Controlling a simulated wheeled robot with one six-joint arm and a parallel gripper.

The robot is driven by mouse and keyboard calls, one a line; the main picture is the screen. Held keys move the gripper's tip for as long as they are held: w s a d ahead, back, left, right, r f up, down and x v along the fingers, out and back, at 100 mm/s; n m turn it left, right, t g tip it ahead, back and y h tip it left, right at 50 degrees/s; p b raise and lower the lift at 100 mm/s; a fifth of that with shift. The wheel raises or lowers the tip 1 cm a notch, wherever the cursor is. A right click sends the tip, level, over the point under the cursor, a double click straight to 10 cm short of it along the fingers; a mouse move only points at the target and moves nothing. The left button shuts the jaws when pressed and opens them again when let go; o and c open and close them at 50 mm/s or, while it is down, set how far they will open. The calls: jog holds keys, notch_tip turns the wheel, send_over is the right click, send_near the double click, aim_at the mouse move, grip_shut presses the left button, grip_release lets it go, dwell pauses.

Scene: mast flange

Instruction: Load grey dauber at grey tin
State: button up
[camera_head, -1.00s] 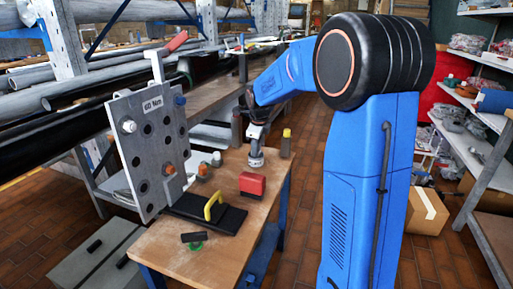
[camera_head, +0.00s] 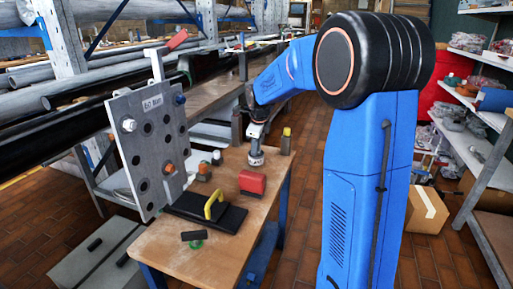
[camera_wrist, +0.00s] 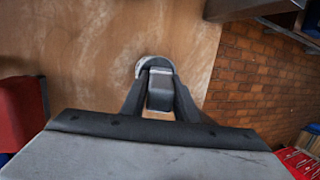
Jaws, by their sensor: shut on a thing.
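My gripper (camera_head: 256,146) points down over the far part of the wooden table. In the wrist view its two dark fingers (camera_wrist: 159,80) are shut on a grey block-like piece, apparently the grey dauber (camera_wrist: 160,97). Just beyond the fingertips shows a round, pale grey rim, apparently the grey tin (camera_wrist: 142,66); it also shows as a light grey round thing under the gripper in the head view (camera_head: 256,161). The dauber is over or in the tin; I cannot tell whether it touches it. The dauber's lower end is hidden.
A red block (camera_head: 252,183) sits nearer on the table (camera_head: 180,261), and a yellow-topped dark container (camera_head: 286,143) stands right of the gripper. A black pad with a yellow handle (camera_head: 214,205) lies by the upright grey holed plate (camera_head: 150,140). Small containers stand behind the pad.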

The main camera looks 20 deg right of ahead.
jog(key=shift+r, duration=3.4)
